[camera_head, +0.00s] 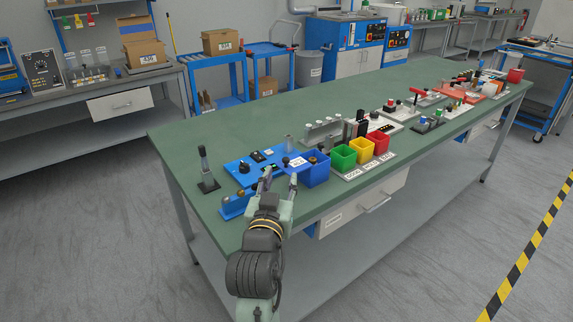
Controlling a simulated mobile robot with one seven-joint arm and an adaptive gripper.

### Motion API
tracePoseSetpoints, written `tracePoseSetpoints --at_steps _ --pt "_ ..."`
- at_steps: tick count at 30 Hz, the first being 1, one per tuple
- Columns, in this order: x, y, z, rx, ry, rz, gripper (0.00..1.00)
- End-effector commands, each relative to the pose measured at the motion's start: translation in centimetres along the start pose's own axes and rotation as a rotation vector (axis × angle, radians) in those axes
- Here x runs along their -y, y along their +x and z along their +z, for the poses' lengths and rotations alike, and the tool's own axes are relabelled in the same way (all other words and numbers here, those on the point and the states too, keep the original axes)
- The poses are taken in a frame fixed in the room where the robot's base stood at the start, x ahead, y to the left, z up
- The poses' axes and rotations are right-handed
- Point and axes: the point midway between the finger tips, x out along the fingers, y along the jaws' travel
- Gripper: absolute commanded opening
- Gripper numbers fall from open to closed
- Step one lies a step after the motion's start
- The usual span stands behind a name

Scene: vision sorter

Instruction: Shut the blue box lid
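The blue box (318,176) stands near the front edge of the green bench, left of the coloured bins. A blue plate with a white label (295,163) lies at its left side, level with the rim; it appears to be the lid, swung open to the left, but the hinge is too small to make out. A dark knob shows near it. My gripper (279,179) is just in front and left of the box, near the plate. Its two fingers are apart with nothing visible between them. Whether a fingertip touches the plate cannot be told.
A blue panel with knobs (256,161) and a blue rail (236,205) lie left of my gripper. A dark upright post (206,171) stands further left. Green (343,158), yellow (362,151) and red (380,143) bins stand right of the box. The bench's back left is clear.

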Motion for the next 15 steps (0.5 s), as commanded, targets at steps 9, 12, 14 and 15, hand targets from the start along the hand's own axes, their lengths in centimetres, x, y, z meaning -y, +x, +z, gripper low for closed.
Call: tracePoseSetpoints --at_steps 9,12,14,15 --pt "0.1 5.4 -0.3 0.002 -0.001 -0.002 0.36" --pt "0.0 7.1 -0.3 0.001 -0.001 -0.001 0.36" --pt "0.1 7.8 -0.3 -0.001 -0.001 -0.002 0.36" --pt "0.1 8.2 -0.2 0.0 -0.001 -0.003 0.36"
